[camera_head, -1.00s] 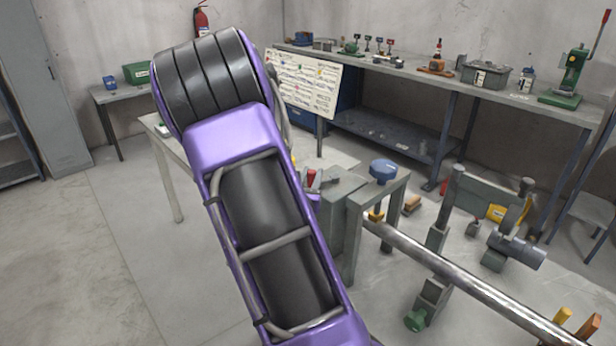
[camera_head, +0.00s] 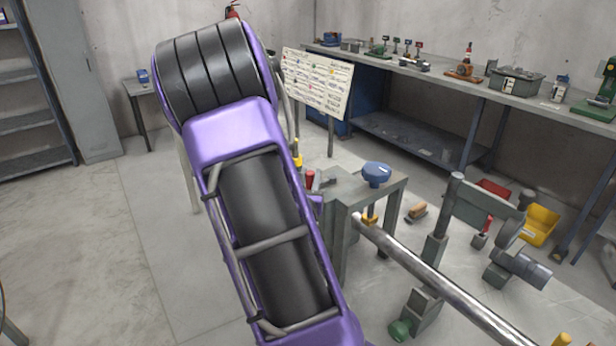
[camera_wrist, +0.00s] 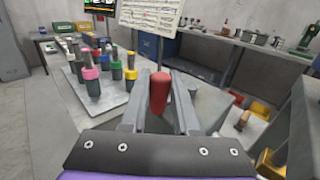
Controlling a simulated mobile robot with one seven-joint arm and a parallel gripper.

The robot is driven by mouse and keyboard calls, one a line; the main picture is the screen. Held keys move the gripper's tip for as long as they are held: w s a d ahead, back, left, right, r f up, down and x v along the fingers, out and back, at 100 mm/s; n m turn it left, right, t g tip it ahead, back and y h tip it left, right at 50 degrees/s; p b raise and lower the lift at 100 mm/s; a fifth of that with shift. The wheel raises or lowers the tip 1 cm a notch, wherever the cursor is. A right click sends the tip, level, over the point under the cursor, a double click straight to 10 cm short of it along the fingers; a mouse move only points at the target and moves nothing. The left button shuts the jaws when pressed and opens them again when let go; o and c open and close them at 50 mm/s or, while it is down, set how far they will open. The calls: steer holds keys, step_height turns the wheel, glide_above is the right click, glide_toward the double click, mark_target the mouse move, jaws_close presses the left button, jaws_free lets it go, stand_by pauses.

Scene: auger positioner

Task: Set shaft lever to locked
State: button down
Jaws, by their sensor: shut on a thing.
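A red lever handle (camera_wrist: 159,93) stands upright between my fingers in the wrist view. My gripper (camera_wrist: 160,77) is shut on it, with one grey finger on each side. In the head view the red handle (camera_head: 310,180) shows just right of my purple arm, beside the grey stand. A long bare metal shaft (camera_head: 440,282) runs from that stand toward the lower right. The lever's base and its pivot are hidden behind my gripper and arm. I see no marking that tells its position.
A board of coloured tools (camera_wrist: 108,95) lies left of the fingers. A shaft support (camera_head: 435,245) stands on the right, with a yellow bin (camera_head: 540,226) beyond it. Floor at left is clear.

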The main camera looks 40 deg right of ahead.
stand_by(0.4)
steer(key=c, duration=0.7)
jaws_free()
steer(key=shift+o, duration=0.2)
